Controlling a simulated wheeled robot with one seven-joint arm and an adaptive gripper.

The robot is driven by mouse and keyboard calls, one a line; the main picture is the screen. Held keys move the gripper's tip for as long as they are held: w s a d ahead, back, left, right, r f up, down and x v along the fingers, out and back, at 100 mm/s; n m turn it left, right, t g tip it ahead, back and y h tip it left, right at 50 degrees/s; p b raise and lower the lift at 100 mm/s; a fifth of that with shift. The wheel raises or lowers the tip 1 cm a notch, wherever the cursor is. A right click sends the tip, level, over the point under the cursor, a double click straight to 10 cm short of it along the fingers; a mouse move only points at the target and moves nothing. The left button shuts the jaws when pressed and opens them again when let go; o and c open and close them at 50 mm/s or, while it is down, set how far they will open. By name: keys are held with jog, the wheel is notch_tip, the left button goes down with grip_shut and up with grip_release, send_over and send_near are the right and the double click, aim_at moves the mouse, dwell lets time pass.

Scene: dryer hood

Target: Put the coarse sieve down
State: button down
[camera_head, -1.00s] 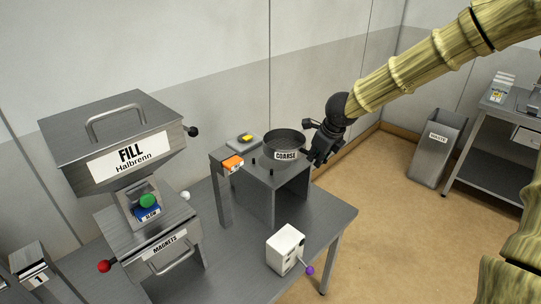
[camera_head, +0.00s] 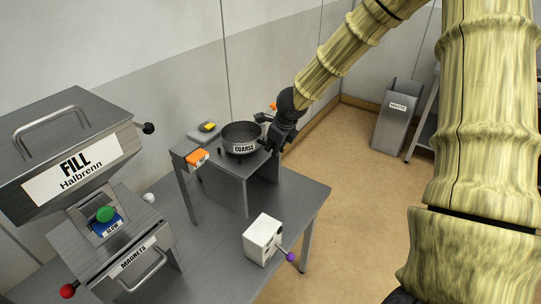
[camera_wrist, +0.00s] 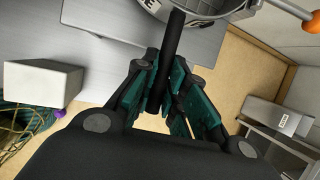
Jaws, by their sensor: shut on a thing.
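The coarse sieve (camera_head: 240,134) is a round grey metal pan with a "COARSE" label. It sits level at the top of the small raised metal stand (camera_head: 247,172); I cannot tell whether it touches the stand or is slightly above it. My gripper (camera_head: 272,141) is at the sieve's right side. In the wrist view my gripper (camera_wrist: 168,100) is shut on the sieve's dark rod handle, with the sieve (camera_wrist: 210,8) partly cut off at the top edge. An orange-tipped lever (camera_wrist: 300,12) shows beside it.
The "FILL" hopper (camera_head: 75,150) stands left. A white box with a purple knob (camera_head: 263,240) is on the lower table. A waste bin (camera_head: 397,120) stands at the back right.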

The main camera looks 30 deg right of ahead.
jog(key=shift+s+a+f+b, duration=0.1)
jog(key=shift+f+b, duration=0.15)
jog(key=shift+f, duration=0.5)
jog(key=shift+s+a+f+b, duration=0.1)
jog(key=shift+f+b, duration=0.15)
jog(key=shift+f, duration=0.45)
jog(key=c, duration=1.5)
grip_release()
jog(key=shift+w+f, duration=0.1)
jog(key=shift+w, duration=0.05)
jog(key=shift+o, duration=0.2)
jog(key=shift+r, duration=0.55)
jog(key=p+v, duration=0.2)
jog(key=v, duration=0.9)
jog(key=shift+s, duration=0.2)
